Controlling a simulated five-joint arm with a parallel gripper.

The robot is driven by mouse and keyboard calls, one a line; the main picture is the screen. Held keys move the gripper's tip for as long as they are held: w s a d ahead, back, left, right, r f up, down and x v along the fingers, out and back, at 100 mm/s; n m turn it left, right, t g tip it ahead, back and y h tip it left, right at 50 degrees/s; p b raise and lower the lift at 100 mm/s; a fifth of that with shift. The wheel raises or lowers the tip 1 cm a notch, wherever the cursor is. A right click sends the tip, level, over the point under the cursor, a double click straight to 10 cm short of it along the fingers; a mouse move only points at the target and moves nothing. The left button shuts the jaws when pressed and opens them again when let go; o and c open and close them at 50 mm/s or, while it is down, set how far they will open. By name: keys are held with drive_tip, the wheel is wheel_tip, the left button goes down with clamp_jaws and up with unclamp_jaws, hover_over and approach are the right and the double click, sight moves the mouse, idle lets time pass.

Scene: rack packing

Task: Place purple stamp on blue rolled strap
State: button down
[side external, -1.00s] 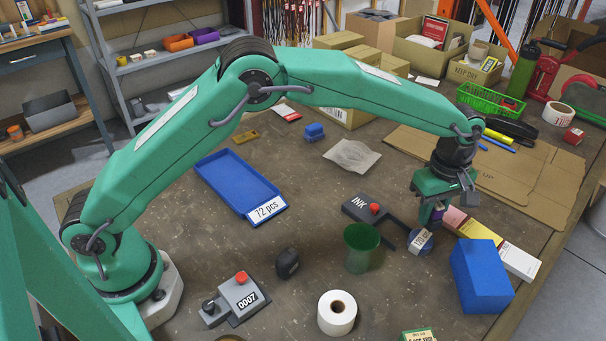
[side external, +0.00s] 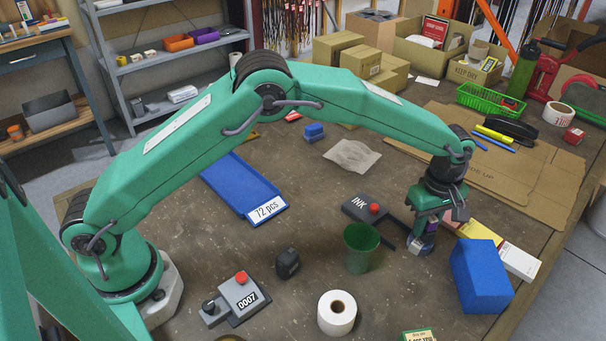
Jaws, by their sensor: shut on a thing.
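My gripper (side external: 428,226) points down at the right side of the table and is shut on the purple stamp (side external: 432,228). Only a small purple part shows between the fingers. The blue rolled strap (side external: 424,250) lies on the table directly below, with a pale label on its near left side. The gripper and stamp overlap its upper part in this view. I cannot tell whether the stamp touches the strap.
A green cup (side external: 361,249) and a black ink pad marked INK (side external: 366,209) stand just left of the strap. A blue block (side external: 482,277) is close on the right.

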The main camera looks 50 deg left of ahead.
drive_tip(key=shift+f, duration=0.55)
drive_tip(key=c, duration=1.2)
unclamp_jaws()
drive_tip(key=shift+r, duration=0.1)
wheel_tip(320, 180, up, 12)
drive_tip(key=shift+r, duration=0.5)
